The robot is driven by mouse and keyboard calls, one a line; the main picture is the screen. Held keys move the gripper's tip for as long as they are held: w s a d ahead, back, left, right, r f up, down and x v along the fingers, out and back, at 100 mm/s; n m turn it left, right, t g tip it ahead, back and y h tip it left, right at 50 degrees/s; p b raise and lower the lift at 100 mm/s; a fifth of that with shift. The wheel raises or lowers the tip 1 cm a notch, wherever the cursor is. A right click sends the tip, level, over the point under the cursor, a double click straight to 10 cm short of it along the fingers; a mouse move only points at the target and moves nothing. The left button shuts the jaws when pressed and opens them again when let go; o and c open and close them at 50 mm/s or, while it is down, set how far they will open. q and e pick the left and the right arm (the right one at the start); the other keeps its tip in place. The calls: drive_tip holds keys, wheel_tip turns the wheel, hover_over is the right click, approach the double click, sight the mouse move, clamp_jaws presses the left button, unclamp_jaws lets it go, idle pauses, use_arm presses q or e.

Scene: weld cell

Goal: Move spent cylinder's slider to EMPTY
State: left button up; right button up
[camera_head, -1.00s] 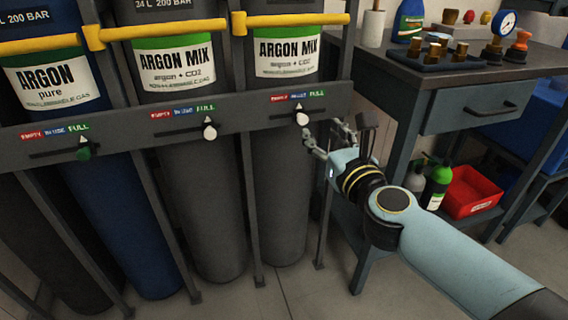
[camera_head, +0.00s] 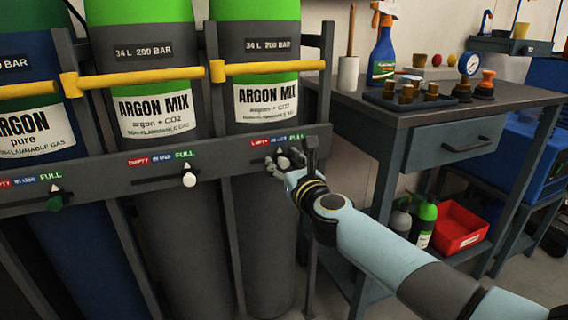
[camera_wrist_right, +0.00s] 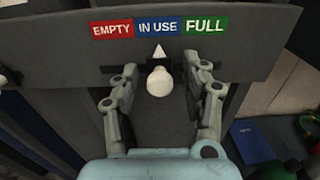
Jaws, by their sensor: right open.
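The right cylinder (camera_head: 265,210) is grey with an ARGON MIX label. Its white slider knob (camera_wrist_right: 159,82) shows in the wrist view, its pointer below IN USE on the EMPTY / IN USE / FULL label strip (camera_wrist_right: 159,27). In the head view the knob (camera_head: 282,161) is partly hidden by my gripper. My right gripper (camera_head: 285,163) is at this slider, open. In the wrist view the gripper (camera_wrist_right: 160,88) has one finger on each side of the knob, with gaps to both. My left gripper is out of view.
The middle ARGON MIX cylinder (camera_head: 170,225) has a white knob (camera_head: 189,180) below FULL.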

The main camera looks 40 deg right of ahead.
sight(259, 160)
clamp_jaws()
idle(0.3)
drive_tip(key=a, duration=0.2)
drive_tip(key=w+a, duration=0.1)
drive_tip(key=a, duration=0.1)
drive_tip(key=shift+a, duration=0.35)
